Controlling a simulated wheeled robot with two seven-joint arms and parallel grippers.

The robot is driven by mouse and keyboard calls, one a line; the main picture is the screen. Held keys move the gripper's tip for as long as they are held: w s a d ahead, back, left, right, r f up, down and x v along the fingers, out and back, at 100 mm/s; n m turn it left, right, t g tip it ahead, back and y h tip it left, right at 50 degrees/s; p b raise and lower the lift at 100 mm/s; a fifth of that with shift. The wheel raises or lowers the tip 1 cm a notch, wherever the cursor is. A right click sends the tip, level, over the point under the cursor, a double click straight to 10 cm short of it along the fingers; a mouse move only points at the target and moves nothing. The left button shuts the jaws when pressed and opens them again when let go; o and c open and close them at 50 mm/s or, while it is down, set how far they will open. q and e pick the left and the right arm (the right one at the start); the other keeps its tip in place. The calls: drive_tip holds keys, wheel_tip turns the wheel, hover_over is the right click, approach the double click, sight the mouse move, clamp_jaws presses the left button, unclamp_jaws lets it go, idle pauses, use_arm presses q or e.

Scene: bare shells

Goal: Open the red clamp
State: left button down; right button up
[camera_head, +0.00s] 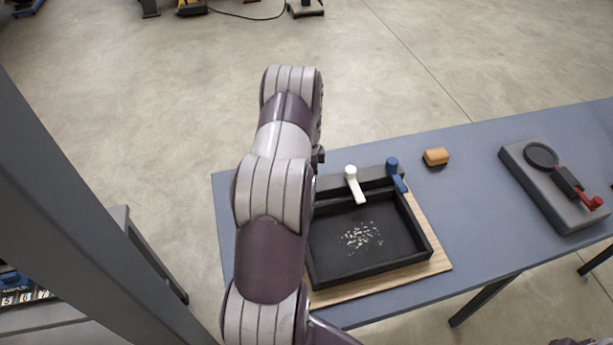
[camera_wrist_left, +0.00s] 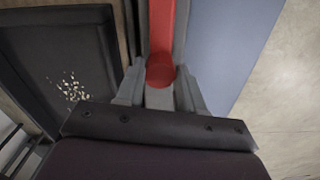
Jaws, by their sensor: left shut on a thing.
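The red clamp (camera_wrist_left: 162,25) shows in the left wrist view as a long red lever with a rounded end. My left gripper (camera_wrist_left: 160,92) has its grey fingers on both sides of that rounded end and is shut on it. In the head view my left arm covers both the gripper and this lever. The black tray (camera_head: 427,240) has a white lever (camera_head: 354,184) and a blue lever (camera_head: 396,174) at its back edge. My right gripper is not in view.
Pale crumbs lie in the tray, which rests on a wooden board (camera_head: 432,268) on the blue-grey table (camera_head: 480,215). An orange-brown block (camera_head: 436,157) lies behind it. A grey plate (camera_head: 541,186) with a black ring and a red handle (camera_head: 590,201) lies at the right.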

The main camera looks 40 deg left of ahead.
use_arm(q)
drive_tip(key=shift+w+a+r, duration=0.1)
drive_tip(key=shift+w+r, duration=0.05)
drive_tip(key=c, duration=0.7)
unclamp_jaws()
wheel_tip(320, 180, up, 8)
drive_tip(key=shift+f+b, duration=0.15)
drive_tip(key=shift+b, duration=1.1)
wheel_tip(320, 180, up, 5)
drive_tip(key=shift+f+p, duration=0.1)
drive_tip(key=shift+p, duration=0.25)
